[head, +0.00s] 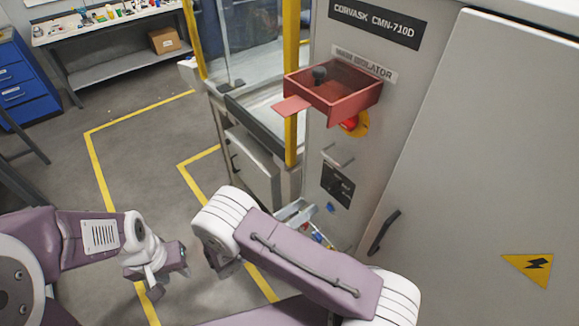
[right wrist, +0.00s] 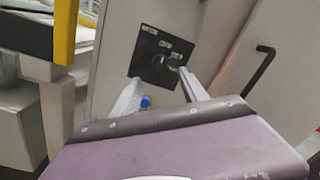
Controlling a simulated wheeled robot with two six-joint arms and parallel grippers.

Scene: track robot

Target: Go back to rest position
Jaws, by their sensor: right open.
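My left gripper (head: 162,284) hangs over the floor at the lower left of the head view, apart from the machine. Its fingers are small and dark there, and I cannot tell whether they are open. My right arm reaches in front of the grey cabinet, and its forearm hides most of the right gripper in the head view. In the right wrist view my right gripper (right wrist: 160,92) is open, its two pale fingers apart with nothing held between them. Beyond the fingertips is a black switch panel (right wrist: 150,53) with a rotary knob, also in the head view (head: 335,184).
The grey cabinet (head: 480,130) fills the right side, with a black handle (head: 383,232). A red open box (head: 345,105) juts out above a red button (head: 349,123). A yellow-framed machine (head: 292,80) stands left of it. Floor at left is mostly clear; a workbench (head: 110,20) is behind.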

